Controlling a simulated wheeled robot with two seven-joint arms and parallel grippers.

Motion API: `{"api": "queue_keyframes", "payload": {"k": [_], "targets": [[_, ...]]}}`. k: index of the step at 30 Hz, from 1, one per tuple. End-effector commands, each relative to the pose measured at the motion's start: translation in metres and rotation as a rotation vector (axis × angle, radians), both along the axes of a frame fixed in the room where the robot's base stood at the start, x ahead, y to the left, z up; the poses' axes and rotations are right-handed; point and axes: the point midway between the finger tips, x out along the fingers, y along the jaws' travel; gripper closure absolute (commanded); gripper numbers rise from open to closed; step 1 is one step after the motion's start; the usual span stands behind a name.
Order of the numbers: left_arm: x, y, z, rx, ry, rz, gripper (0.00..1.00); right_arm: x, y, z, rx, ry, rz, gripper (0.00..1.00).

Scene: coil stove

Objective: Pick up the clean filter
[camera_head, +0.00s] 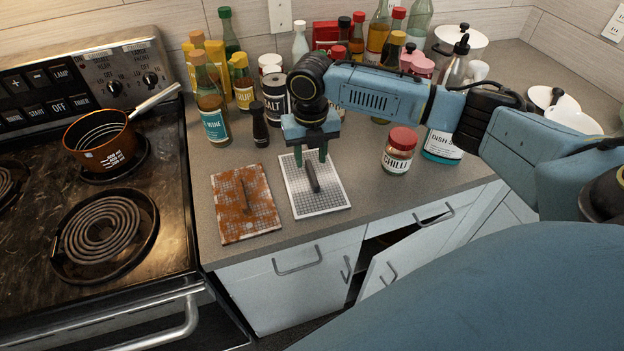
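The clean filter (327,204) is a white mesh panel with a dark handle (312,177) standing up along its middle. It lies flat on the grey counter near the front edge. My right gripper (311,158) points down over it, at the far end of the handle. Its two green fingers are spread apart with nothing seen between them, and they look to be just above the handle. A dirty filter (254,217), stained brown, lies flat beside the clean one on the left. My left gripper is not in view.
Several bottles and jars, including a wine bottle (213,112) and a pepper mill (259,126), crowd the counter behind the filters. A chilli jar (398,153) stands to the right. The coil stove (180,215) with a copper pot (99,146) is at left. A cabinet door (383,277) below stands ajar.

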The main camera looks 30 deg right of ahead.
Motion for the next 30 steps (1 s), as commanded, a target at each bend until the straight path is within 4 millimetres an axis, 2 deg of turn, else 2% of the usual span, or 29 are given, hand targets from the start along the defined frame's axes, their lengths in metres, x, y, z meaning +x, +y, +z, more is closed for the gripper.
{"api": "queue_keyframes", "payload": {"k": [6,9,17,26,30], "targets": [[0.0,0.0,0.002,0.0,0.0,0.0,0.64,-0.005,0.0,-0.034,0.0,0.003,-0.001,0.62],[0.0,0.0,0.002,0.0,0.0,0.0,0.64,-0.005,-0.001,-0.043,-0.001,0.001,0.0,0.62],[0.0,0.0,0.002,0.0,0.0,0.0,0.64,-0.005,-0.001,-0.046,-0.001,-0.001,0.001,0.62],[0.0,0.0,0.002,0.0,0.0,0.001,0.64,-0.005,-0.001,-0.046,-0.001,-0.001,0.0,0.98],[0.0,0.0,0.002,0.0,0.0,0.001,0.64,-0.004,-0.001,-0.046,0.0,-0.001,0.0,1.0]]}}
